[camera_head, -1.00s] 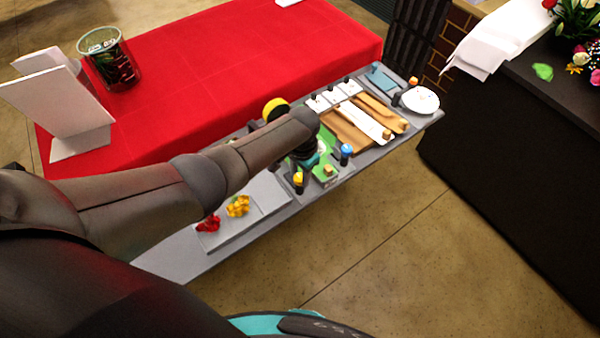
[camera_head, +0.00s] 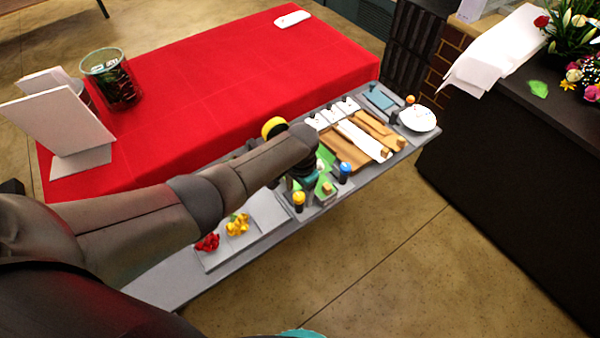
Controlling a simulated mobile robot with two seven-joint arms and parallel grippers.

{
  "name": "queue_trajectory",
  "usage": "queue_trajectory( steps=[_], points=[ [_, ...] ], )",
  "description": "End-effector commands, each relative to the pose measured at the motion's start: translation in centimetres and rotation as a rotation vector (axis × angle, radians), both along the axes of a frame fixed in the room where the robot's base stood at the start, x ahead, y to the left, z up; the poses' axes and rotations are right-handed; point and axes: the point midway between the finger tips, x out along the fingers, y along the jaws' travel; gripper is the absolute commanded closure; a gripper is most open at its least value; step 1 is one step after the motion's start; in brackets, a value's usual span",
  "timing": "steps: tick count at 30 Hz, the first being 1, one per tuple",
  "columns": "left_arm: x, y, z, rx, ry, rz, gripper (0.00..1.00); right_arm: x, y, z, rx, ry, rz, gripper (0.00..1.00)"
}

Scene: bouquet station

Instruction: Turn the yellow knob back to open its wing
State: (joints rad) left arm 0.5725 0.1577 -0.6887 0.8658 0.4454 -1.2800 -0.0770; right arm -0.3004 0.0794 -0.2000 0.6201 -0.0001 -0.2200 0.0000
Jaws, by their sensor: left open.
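The yellow knob (camera_head: 299,197) is a yellow cap on a dark post at the near edge of the grey bench. A green fixture (camera_head: 323,187) with a small wooden block lies beside it, mostly hidden by my forearm; I cannot tell how its wing stands. My left gripper (camera_head: 300,184) hangs under the end of my left arm, just behind the yellow knob. It is open, with its fingers largely hidden. I cannot tell whether it touches the knob. My right gripper is out of view.
A blue knob (camera_head: 345,168) stands right of the fixture. Red (camera_head: 208,242) and yellow flowers (camera_head: 237,225) lie on a grey tray to the left. Wooden boards (camera_head: 345,146) and a white plate (camera_head: 418,118) lie farther right. A red-covered table (camera_head: 220,95) stands behind.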

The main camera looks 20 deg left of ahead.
Motion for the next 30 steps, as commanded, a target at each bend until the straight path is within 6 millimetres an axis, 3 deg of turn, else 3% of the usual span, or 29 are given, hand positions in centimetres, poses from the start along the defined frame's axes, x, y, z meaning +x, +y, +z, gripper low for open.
queue_trajectory(
  steps=[12,21,30],
  points=[
    [-0.1,-0.2,6.9,-0.001,-0.003,0.000,0.31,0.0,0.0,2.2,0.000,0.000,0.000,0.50],
    [-0.2,-0.4,11.6,-0.001,-0.002,0.001,0.31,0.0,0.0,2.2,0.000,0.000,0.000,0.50],
    [-0.3,-0.4,14.2,0.000,0.001,0.001,0.31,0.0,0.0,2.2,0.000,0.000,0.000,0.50]
  ],
)
